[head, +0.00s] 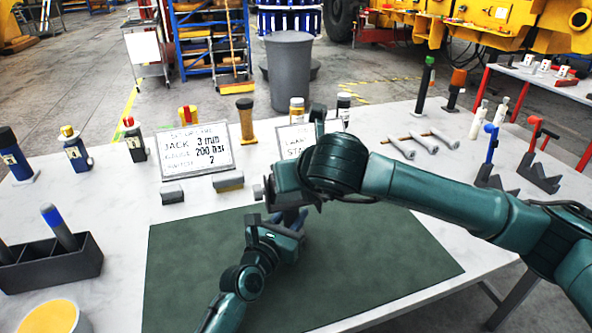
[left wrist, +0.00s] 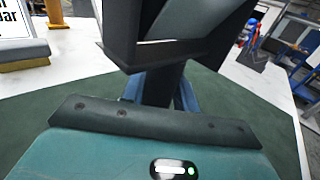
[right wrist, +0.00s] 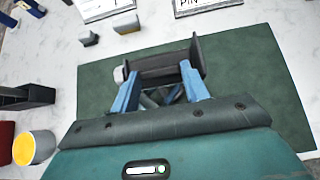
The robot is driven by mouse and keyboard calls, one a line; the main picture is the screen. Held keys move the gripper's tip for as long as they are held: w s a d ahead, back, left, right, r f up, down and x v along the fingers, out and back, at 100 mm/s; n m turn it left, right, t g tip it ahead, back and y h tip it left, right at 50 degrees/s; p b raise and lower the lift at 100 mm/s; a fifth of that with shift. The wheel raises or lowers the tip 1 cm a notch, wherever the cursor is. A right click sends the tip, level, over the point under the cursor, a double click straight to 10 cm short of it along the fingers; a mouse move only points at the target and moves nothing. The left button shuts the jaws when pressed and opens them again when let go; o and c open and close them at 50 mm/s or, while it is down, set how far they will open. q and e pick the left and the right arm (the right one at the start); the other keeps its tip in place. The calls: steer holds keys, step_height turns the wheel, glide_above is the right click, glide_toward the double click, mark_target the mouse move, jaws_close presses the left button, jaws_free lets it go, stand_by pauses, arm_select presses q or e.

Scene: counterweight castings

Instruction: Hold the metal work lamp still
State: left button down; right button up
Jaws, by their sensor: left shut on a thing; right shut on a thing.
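The metal work lamp is mostly hidden behind my right wrist in the head view. In the left wrist view the lamp (left wrist: 168,85) shows as a dark grey stem under broad dark plates. My left gripper (left wrist: 158,90) is shut on the stem, with blue fingers on both sides. In the right wrist view the lamp (right wrist: 152,64) is a dark bracket-like body with a small pale knob at its left end. My right gripper (right wrist: 160,78) is shut on this body between its blue fingers. In the head view my left gripper (head: 288,217) is low over the green mat (head: 380,265).
A sign with writing (head: 196,151) and two small blocks stand behind the mat. A dark tray (head: 60,275) and a yellow-topped can (head: 48,318) are at left. Grey hammer-like tools (head: 420,146) and dark brackets lie at right. The mat's right part is clear.

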steer(key=shift+d+f, duration=0.1)
stand_by(0.4)
steer(key=o, duration=1)
steer(key=v, duration=1.2)
steer(key=shift+s, duration=0.1)
arm_select(q)
steer(key=c, duration=1)
jaws_free()
